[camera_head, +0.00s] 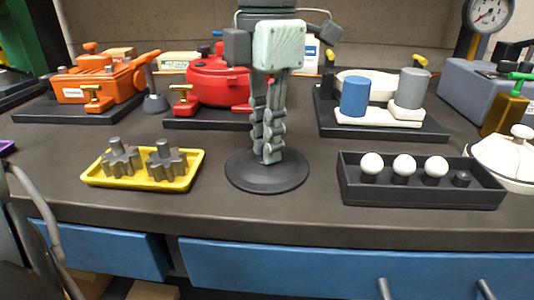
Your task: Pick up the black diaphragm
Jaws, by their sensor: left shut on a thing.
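The black diaphragm (287,176) is a round, shallow dark disc at the front middle of the bench. My left gripper (267,155) comes down from above with its fingers pointing straight down. Its fingers are close together at the middle of the disc, shut on the diaphragm. The gripped part is hidden by the fingertips. The disc looks level and at or very near the bench top; I cannot tell whether it touches. My right gripper is not in view.
A yellow tray (193,182) with two grey gears stands to the left. A black tray (424,197) with white balls stands to the right. Behind are an orange pump (98,81), a red pot-like housing (217,82) and a base with blue and grey cylinders (355,97).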

